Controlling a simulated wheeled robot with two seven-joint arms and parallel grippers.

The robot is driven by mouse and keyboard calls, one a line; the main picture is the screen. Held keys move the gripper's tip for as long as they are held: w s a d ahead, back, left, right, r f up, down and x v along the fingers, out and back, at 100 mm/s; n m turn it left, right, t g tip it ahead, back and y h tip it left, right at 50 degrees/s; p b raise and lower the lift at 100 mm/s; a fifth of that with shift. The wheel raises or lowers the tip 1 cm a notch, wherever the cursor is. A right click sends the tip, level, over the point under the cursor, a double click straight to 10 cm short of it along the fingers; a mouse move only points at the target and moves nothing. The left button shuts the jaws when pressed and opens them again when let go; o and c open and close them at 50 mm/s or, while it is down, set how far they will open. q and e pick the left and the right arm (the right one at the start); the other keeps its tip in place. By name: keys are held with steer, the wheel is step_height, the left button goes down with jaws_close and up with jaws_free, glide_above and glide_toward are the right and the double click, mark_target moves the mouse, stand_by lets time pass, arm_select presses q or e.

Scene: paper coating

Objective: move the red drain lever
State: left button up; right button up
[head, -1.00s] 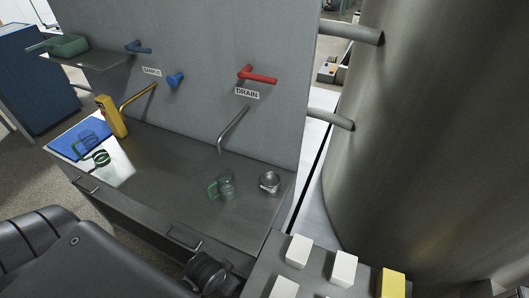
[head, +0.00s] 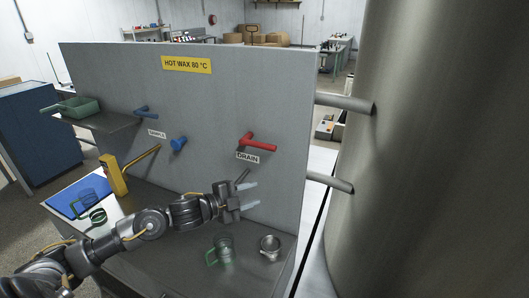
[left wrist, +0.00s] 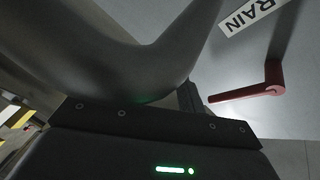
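The red drain lever (head: 258,142) is on the grey panel above the DRAIN label (head: 247,157), its handle pointing right and slightly down. It also shows in the left wrist view (left wrist: 258,88), right of centre. My left gripper (head: 254,196) is below the lever, in front of the drain spout (head: 241,177), and apart from the lever. Its two pale fingers are spread with nothing between them. In the left wrist view a large grey curved shape close to the camera fills the upper left. My right gripper is not in view.
A green-handled glass mug (head: 221,250) and a small metal cup (head: 270,247) stand on the steel counter below. A blue lever (head: 146,113), a blue knob (head: 178,144) and a yellow-handled instrument (head: 113,175) are left. A large tank (head: 420,150) stands right.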

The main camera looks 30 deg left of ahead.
mark_target(260, 146)
arm_select(q)
steer(key=a+r+m+g+h, duration=0.2)
steer(key=a+r+m+h, duration=0.35)
steer(key=r, duration=0.85)
steer(key=shift+m+y, duration=0.85)
steer(key=p+x, duration=0.1)
steer(key=x, duration=0.2)
steer(key=p+x, duration=0.2)
steer(key=x, duration=0.1)
steer(key=p+x, duration=0.2)
steer(key=x, duration=0.1)
steer(key=shift+w+a+f, duration=0.15)
steer(key=shift+w+a, duration=0.05)
steer(key=shift+w, duration=0.4)
steer(key=shift+w+d+f+p, duration=0.15)
steer(key=shift+w+d+p, duration=0.1)
steer(key=shift+d+p, duration=0.05)
jaws_close()
